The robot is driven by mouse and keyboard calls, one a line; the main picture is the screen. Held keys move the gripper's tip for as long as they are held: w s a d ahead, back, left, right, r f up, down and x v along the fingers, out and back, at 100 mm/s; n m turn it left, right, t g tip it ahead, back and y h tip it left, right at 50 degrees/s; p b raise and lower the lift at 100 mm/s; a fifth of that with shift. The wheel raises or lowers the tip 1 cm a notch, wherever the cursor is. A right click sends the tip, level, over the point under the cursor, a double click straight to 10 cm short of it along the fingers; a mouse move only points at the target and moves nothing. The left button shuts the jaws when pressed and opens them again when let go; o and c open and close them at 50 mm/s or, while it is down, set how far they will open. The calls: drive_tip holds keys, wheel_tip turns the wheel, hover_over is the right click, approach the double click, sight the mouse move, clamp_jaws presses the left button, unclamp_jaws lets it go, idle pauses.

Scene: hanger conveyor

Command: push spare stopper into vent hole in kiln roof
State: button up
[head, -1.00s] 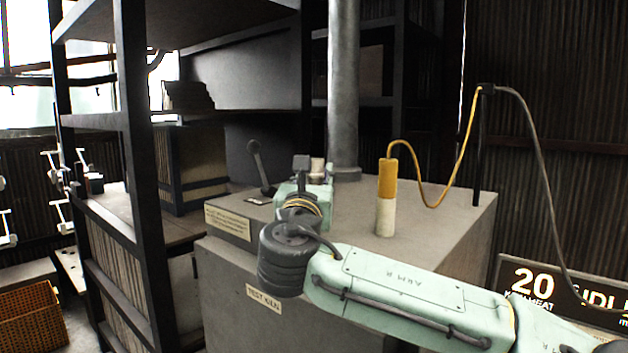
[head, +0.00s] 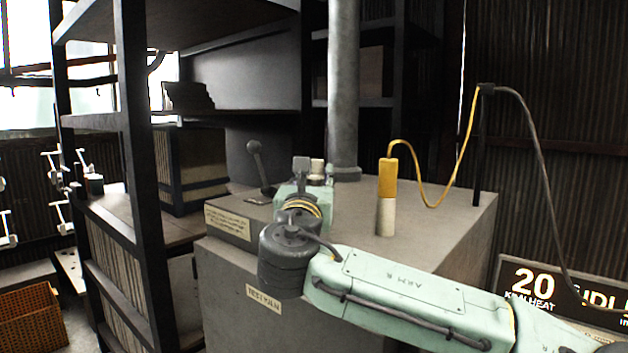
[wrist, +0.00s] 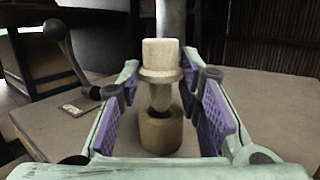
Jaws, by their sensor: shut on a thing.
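The pale spare stopper (wrist: 161,58) has a squared knob, a flange and a tapered plug. My gripper (wrist: 161,78), with purple pads, is shut on it and holds it upright. The plug's lower end is at the mouth of a tan round collar (wrist: 161,135) on the kiln roof (wrist: 230,140).
A thick grey pipe (head: 343,90) rises behind the stopper. A yellow-and-white probe (head: 387,200) with a yellow cable stands to the right. A black lever (head: 258,165) stands to the left. Dark shelving (head: 140,150) stands left of the kiln.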

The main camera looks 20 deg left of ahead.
drive_tip(key=shift+f+b, duration=0.55)
drive_tip(key=shift+f, duration=0.15)
drive_tip(key=shift+r, duration=0.1)
idle(0.4)
drive_tip(key=shift+r+p, duration=0.6)
drive_tip(key=shift+r, duration=0.15)
drive_tip(key=shift+f+b, duration=0.5)
drive_tip(key=shift+f, duration=0.2)
idle(1.3)
drive_tip(key=shift+r+p, duration=0.45)
drive_tip(key=shift+r, duration=0.25)
drive_tip(key=shift+f+b, duration=0.5)
drive_tip(key=shift+f, duration=0.2)
idle(1.3)
drive_tip(key=shift+r+p, duration=0.45)
drive_tip(key=shift+r, duration=0.25)
